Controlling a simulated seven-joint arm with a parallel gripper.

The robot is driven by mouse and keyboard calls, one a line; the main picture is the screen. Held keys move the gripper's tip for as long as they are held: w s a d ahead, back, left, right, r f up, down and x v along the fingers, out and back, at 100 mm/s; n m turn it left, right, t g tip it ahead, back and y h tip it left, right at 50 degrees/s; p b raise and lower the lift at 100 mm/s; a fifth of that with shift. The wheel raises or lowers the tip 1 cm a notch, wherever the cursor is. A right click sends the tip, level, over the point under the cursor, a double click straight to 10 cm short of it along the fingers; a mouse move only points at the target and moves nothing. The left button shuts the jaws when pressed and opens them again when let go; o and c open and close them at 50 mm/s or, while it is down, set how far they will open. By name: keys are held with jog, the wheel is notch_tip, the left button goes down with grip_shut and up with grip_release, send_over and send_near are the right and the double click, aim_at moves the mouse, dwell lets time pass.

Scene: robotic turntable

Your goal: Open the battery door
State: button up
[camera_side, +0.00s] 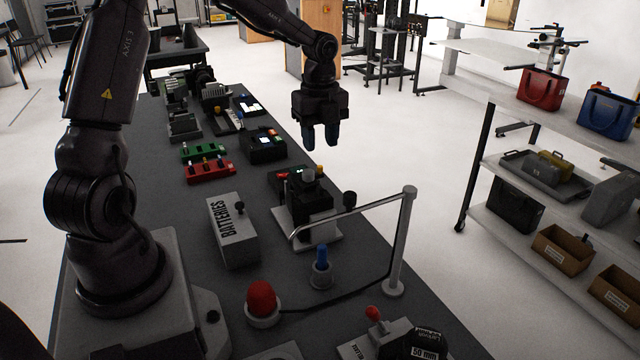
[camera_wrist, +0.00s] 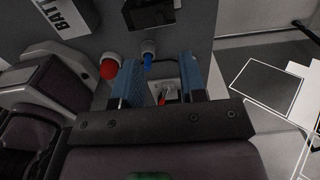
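The battery box (camera_side: 232,230) is a pale box lettered BATTERIES, with a dark round knob (camera_side: 239,207) at its far end. It stands on the dark tabletop, and its lid looks closed. In the wrist view only part of the box (camera_wrist: 67,20) shows at the upper left, with the letters BATT; the knob is out of that view. My gripper (camera_side: 320,136) is high above the table, beyond and to the right of the box in the side view. Its two blue fingers point down, apart and empty, as the wrist view (camera_wrist: 159,72) also shows.
A grey post with a slanted bar (camera_side: 355,215) rises right of the box. A device on a white base (camera_side: 307,212) stands close beside the box. A red dome button (camera_side: 262,299) and a blue peg (camera_side: 321,260) are nearer. Several devices line the table's far part.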

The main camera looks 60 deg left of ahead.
aim_at(320, 187)
notch_tip(320, 187, down, 11)
jog(key=shift+r, duration=0.1)
dwell(0.3)
grip_shut()
